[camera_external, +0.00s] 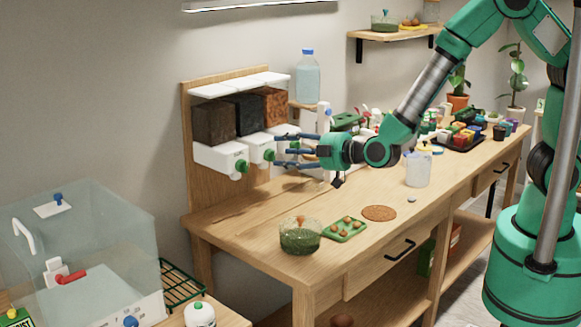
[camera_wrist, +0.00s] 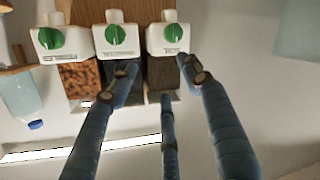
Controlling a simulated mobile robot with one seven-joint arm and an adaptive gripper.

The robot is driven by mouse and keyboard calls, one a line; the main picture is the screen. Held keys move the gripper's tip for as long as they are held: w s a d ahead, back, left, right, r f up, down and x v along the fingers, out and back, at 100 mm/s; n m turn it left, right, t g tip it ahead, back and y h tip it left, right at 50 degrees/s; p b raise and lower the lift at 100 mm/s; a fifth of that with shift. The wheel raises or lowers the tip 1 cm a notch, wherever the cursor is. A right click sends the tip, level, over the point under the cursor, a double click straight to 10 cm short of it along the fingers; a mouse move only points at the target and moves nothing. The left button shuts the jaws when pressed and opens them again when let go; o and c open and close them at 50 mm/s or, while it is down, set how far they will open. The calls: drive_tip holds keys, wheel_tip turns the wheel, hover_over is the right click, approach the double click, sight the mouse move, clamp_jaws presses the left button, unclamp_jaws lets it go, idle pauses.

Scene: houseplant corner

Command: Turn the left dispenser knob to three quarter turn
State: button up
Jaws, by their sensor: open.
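Three white dispensers hang on a wooden back panel, each with a green knob. The left dispenser (camera_external: 212,156) holds dark brown filling, and its left knob (camera_external: 241,166) faces outward. In the wrist view, which is upside down, the left knob (camera_wrist: 173,33) is the rightmost of three; its ridge looks roughly upright, but the exact angle is hard to read. My gripper (camera_external: 280,150) has its blue fingers spread and empty, in front of the middle and right dispensers in the external view. In the wrist view my gripper (camera_wrist: 160,76) appears below the knobs, apart from the left one.
The middle knob (camera_wrist: 116,35) and right knob (camera_wrist: 49,38) are close by. A water bottle (camera_external: 307,76) stands beside the panel.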

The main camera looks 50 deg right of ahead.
sight(243, 166)
drive_tip(key=s+a+f+n+t+h, duration=0.1)
drive_tip(key=s+a+f+n+t, duration=0.1)
drive_tip(key=f, duration=0.4)
drive_tip(key=shift+s+a+f, duration=0.15)
drive_tip(key=shift+s+a, duration=0.55)
drive_tip(key=shift+s, duration=0.1)
drive_tip(key=shift+w, duration=0.1)
drive_tip(key=w+a+b, duration=0.1)
drive_tip(key=w+b, duration=0.1)
drive_tip(key=w, duration=1.1)
drive_tip(key=shift+w+a+b, duration=0.25)
drive_tip(key=shift+a+b, duration=0.05)
drive_tip(key=shift+a, duration=0.1)
drive_tip(key=c, duration=1.2)
